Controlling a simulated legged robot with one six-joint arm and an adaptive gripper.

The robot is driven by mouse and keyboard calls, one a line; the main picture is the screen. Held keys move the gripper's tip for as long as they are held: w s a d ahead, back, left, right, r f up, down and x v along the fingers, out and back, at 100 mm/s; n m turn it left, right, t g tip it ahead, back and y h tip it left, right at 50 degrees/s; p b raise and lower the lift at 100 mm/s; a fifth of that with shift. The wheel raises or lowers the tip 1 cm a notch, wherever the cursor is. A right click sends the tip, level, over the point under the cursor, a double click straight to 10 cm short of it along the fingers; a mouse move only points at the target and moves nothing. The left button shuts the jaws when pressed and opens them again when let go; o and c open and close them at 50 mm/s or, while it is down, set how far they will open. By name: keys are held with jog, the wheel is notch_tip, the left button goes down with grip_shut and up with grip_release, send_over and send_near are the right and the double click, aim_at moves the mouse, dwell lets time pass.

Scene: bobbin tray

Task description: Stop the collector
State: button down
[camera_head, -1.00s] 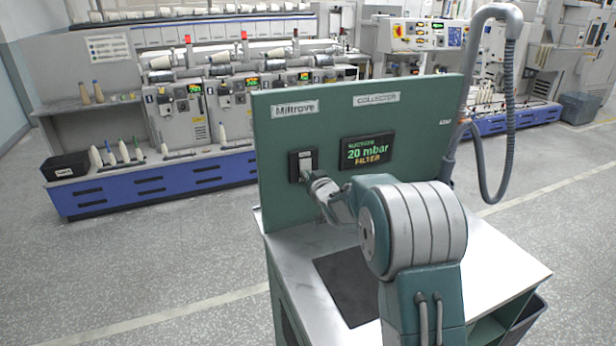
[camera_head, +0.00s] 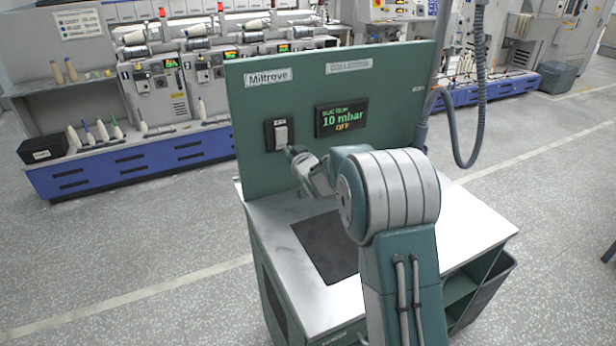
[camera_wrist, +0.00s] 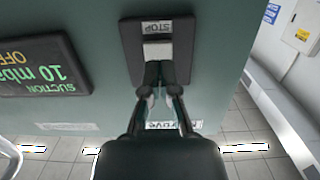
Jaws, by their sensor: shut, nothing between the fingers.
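The collector is a green cabinet with an upright green panel (camera_head: 385,75) and a steel top. A black switch plate with a white rocker (camera_head: 281,136) is on the panel's left part. In the wrist view the rocker (camera_wrist: 157,50) sits below a label reading STOP, which appears upside down. A display (camera_head: 341,118) reads 10 mbar and OFF; it also shows in the wrist view (camera_wrist: 40,65). My gripper (camera_head: 293,152) is shut and empty at the switch's lower edge. In the wrist view my fingertips (camera_wrist: 160,72) are close to the rocker; contact cannot be told.
The steel worktop (camera_head: 285,215) with a dark inset mat (camera_head: 325,248) lies below my arm. A grey hose (camera_head: 478,100) hangs at the panel's right edge. Winding machines (camera_head: 165,90) stand behind. A dark bin (camera_head: 485,290) is at the cabinet's right side.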

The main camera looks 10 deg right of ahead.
jog(key=s+d+f, duration=0.1)
jog(key=s, duration=0.9)
jog(key=shift+d+f, duration=0.15)
jog(key=shift+d, duration=0.25)
jog(key=shift+s+a, duration=0.1)
jog(key=s+d+r+m+g+h, duration=0.2)
jog(key=s+r+g+h, duration=0.35)
jog(key=s, duration=0.85)
jog(key=s+a+g+y, duration=0.2)
jog(key=s+g, duration=0.3)
jog(key=s, duration=2)
jog(key=shift+a, duration=0.5)
